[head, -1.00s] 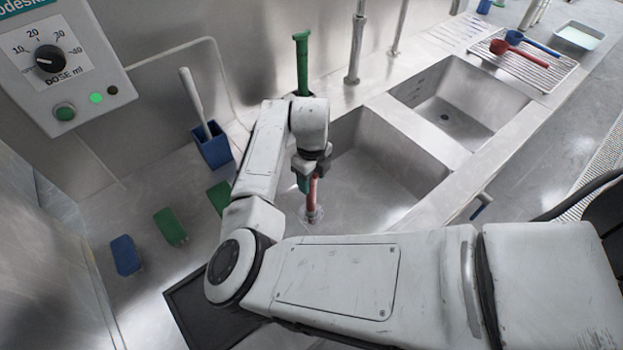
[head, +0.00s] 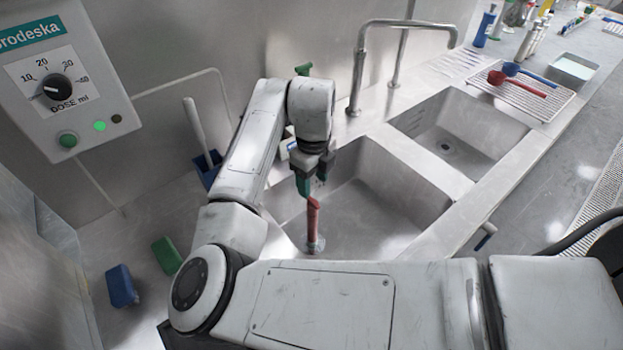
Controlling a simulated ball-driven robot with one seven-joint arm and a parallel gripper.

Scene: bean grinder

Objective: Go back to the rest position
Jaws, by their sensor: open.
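My gripper (head: 314,178) hangs from my white arm over the near sink basin, fingers pointing down. It is open. A red-handled tool (head: 313,215) with a pale lower end shows just below it, in front of the basin. A green part (head: 302,184) shows right at the fingers. I cannot tell whether the fingers touch either one. My bent arm crosses the foreground and hides part of the counter.
The near basin (head: 385,205) and far basin (head: 460,130) lie to the right, with a metal tap (head: 358,75) behind. A dosing panel (head: 60,80) hangs at left. A blue holder (head: 207,168), blue block (head: 122,286) and green block (head: 167,255) stand left of my arm. Red and blue scoops (head: 520,80) lie on a rack.

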